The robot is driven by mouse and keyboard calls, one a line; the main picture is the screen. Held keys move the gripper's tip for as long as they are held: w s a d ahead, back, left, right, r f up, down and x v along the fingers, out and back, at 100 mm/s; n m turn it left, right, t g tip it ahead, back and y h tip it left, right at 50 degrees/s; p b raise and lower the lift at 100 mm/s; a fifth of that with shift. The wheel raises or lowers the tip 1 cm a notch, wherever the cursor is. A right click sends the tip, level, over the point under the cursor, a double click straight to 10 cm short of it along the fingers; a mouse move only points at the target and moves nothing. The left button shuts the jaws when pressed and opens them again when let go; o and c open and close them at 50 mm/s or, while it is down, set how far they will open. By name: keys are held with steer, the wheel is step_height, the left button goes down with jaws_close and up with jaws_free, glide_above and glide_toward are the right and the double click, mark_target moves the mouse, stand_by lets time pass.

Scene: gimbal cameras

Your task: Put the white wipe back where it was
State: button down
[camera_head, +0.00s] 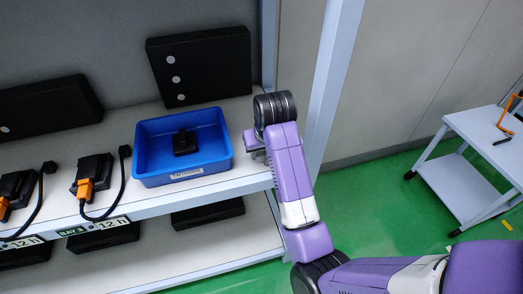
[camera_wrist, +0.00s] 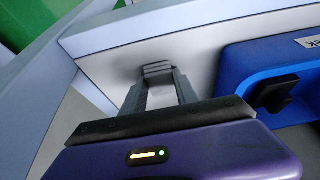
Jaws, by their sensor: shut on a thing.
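My gripper (camera_wrist: 158,80) is at the right end of the upper shelf (camera_head: 243,184), just right of the blue bin (camera_head: 147,181). In the head view, my gripper (camera_head: 254,146) is partly hidden by my wrist. In the wrist view its two fingers are a little apart, with a small folded greyish thing (camera_wrist: 157,69) between their tips. I take it for the white wipe, though it looks grey in this light. It is close to the pale shelf surface; I cannot tell whether it touches. No other white wipe shows.
The blue bin holds a small black device (camera_head: 184,142). Black devices with orange plugs (camera_head: 85,188) stand to its left. A black panel (camera_head: 200,66) leans behind. A grey shelf post (camera_head: 329,85) rises close to my arm. A white trolley (camera_head: 483,150) stands at the right.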

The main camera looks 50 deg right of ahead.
steer(key=shift+f, duration=0.1)
steer(key=c, duration=0.9)
jaws_free()
steer(key=shift+c, duration=0.2)
steer(key=p+v, duration=0.6)
steer(key=v, duration=0.6)
